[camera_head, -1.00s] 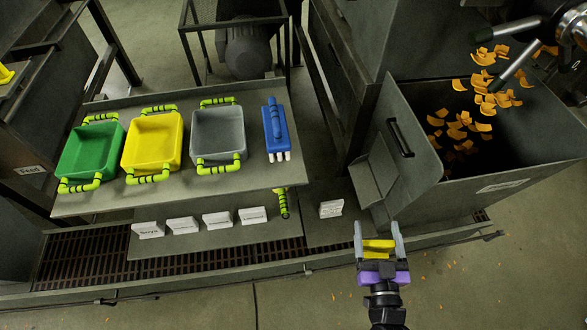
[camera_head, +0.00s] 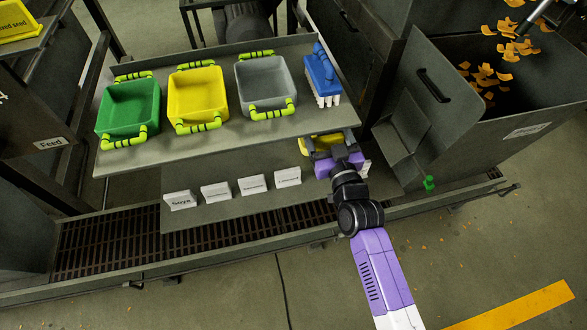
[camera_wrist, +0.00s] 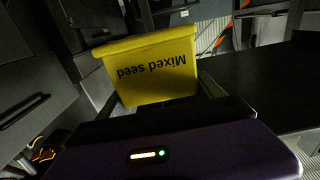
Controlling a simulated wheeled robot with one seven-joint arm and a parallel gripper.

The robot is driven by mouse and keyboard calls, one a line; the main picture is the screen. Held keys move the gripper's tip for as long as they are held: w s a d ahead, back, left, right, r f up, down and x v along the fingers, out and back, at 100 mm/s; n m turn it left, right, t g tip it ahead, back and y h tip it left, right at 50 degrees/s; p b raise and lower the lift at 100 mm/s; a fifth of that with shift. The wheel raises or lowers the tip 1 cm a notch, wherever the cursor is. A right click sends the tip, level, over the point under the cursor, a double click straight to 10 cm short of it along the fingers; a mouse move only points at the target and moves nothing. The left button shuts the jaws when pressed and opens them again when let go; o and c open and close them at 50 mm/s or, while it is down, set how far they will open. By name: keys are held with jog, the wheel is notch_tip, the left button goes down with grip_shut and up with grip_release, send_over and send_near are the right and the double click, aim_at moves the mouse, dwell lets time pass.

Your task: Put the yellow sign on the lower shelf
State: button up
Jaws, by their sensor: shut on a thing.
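My gripper (camera_head: 325,153) is shut on the yellow sign (camera_head: 311,146), just under the right front edge of the upper shelf. In the wrist view the sign (camera_wrist: 158,72) fills the middle and its "Mixed seed" lettering appears upside down. The sign looks tilted in the wrist view. The lower shelf (camera_head: 240,208) lies below the upper shelf, with my gripper over its right part. In the head view the upper shelf and my gripper hide part of the sign. I cannot tell whether the sign touches the lower shelf.
Several white signs (camera_head: 252,185) stand along the lower shelf, left of my gripper. The upper shelf (camera_head: 205,145) carries green, yellow and grey trays and a blue brush (camera_head: 322,76). A grey hopper (camera_head: 480,125) and a small green object (camera_head: 429,184) are at right.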

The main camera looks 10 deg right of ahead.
notch_tip(320, 180, down, 20)
jog(key=b, duration=1.7)
jog(key=shift+d+r, duration=0.1)
jog(key=shift+f, duration=0.2)
jog(key=o, duration=1.1)
jog(key=shift+c, duration=0.2)
jog(key=shift+r, duration=0.15)
jog(key=shift+s+r, duration=0.1)
jog(key=shift+r, duration=0.05)
jog(key=s+p, duration=0.2)
jog(key=s, duration=1)
